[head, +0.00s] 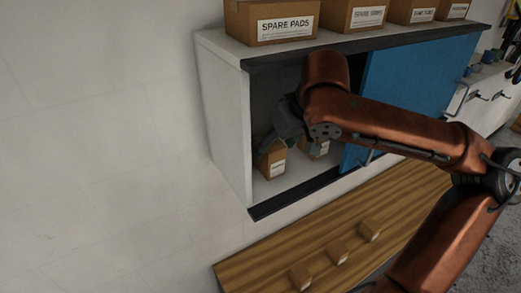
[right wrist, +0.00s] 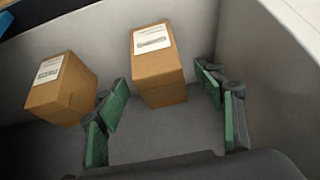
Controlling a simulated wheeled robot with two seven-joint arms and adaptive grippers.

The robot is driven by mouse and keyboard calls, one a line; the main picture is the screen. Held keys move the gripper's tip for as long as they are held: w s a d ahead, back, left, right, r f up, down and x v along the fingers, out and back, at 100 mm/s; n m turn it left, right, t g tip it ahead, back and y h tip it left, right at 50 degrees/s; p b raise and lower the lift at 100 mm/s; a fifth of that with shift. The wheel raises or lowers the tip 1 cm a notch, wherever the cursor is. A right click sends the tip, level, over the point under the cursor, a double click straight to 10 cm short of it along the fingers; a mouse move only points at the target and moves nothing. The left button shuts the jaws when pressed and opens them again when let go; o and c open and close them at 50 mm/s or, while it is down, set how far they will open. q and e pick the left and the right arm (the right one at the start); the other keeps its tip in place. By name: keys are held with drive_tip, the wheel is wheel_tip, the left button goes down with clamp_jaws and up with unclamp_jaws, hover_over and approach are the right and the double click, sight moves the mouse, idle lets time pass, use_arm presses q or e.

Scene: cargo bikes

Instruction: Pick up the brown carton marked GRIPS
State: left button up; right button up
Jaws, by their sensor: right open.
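Two small brown cartons with white labels stand inside the wall cabinet; the label print is too small to read, so I cannot tell which is marked GRIPS. In the head view one carton (head: 271,162) is near the cabinet's left side, and the other (head: 318,151) is to its right, partly hidden by my arm. My right gripper (head: 287,130) reaches into the cabinet above them. In the right wrist view the open right gripper (right wrist: 161,82) has one carton (right wrist: 158,75) ahead between its fingers, not gripped. The other carton (right wrist: 62,92) is left of the fingers. My left gripper is not in view.
The cabinet (head: 226,125) has a blue sliding door (head: 415,85) covering its right part. Larger cartons, one marked SPARE PADS (head: 270,22), stand on its top. A wooden bench (head: 255,268) below holds small brown blocks (head: 338,254). Cabinet walls are close around the gripper.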

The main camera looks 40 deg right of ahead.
drive_tip(key=shift+w+d+f+p, duration=0.1)
drive_tip(key=shift+w+f+p, duration=0.05)
drive_tip(key=shift+f, duration=0.4)
drive_tip(key=shift+w+f+p, duration=0.15)
drive_tip(key=shift+f, duration=0.4)
drive_tip(key=p+x, duration=0.1)
drive_tip(key=x, duration=0.3)
drive_tip(key=shift+w+f+p, duration=0.2)
drive_tip(key=shift+p, duration=0.15)
drive_tip(key=shift+w+f, duration=0.1)
drive_tip(key=shift+f, duration=0.15)
drive_tip(key=c, duration=1.4)
